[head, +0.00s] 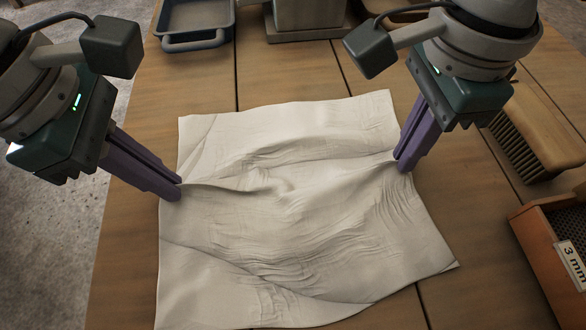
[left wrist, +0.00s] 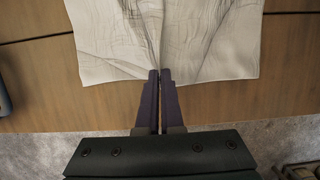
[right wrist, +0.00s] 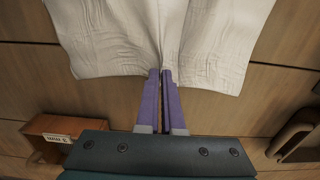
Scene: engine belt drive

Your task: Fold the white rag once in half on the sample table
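The white rag (head: 290,230) lies spread and wrinkled on the wooden sample table (head: 130,250). My left gripper (head: 177,187) is at the rag's left edge, about midway along it. Its fingers are closed together on the edge, and creases run from them in the left wrist view (left wrist: 160,75). My right gripper (head: 402,162) is at the rag's right edge, also closed on the cloth. In the right wrist view (right wrist: 160,75) the cloth gathers at its fingertips. A raised ridge of cloth runs between the two grippers. The cloth pinched between the fingers is hidden.
A blue-grey tray (head: 195,40) and a grey metal base (head: 308,22) stand at the back. A wooden brush (head: 540,130) lies at the right, with a wooden box labelled "3 mm" (head: 550,265) in front of it. Bare table shows left and right of the rag.

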